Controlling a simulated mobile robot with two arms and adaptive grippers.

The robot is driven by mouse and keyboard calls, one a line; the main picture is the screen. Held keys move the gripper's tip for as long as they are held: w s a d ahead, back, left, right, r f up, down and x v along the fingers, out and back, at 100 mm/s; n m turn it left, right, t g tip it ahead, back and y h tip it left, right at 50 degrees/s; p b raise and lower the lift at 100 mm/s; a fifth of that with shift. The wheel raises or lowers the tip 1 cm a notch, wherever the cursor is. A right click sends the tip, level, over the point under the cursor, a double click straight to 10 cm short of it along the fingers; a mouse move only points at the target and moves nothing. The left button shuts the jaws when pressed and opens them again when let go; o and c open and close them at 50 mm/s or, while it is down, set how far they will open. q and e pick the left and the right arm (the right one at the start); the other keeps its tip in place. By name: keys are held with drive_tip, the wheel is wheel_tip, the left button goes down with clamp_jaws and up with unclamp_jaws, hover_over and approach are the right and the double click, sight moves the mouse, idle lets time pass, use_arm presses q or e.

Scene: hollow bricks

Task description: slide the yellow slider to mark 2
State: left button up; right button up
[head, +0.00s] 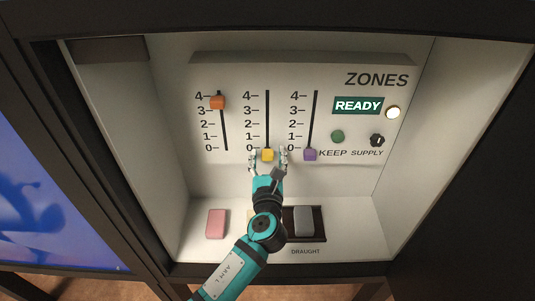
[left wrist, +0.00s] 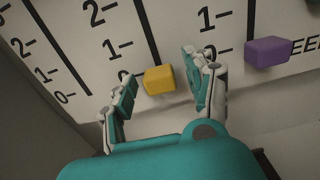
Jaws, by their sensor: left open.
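The yellow slider (head: 267,155) sits at the bottom of the middle track, level with mark 0. Its scale runs from 0 up to 4, and mark 2 (head: 250,123) is well above the slider. My left gripper (head: 268,160) is open, with one finger on each side of the yellow slider. In the left wrist view the yellow slider (left wrist: 159,80) lies between the open fingers (left wrist: 160,88), with a gap showing on both sides. I cannot tell how deep the fingers reach around it. My right gripper is not in view.
An orange slider (head: 217,102) is between marks 3 and 4 on the left track. A purple slider (head: 310,155) is at 0 on the right track, close beside my left gripper. Pink (head: 217,223) and grey (head: 304,221) blocks are on the lower ledge. A READY sign (head: 358,105) is at right.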

use_arm(q)
drive_tip(key=shift+w, duration=0.6)
clamp_jaws()
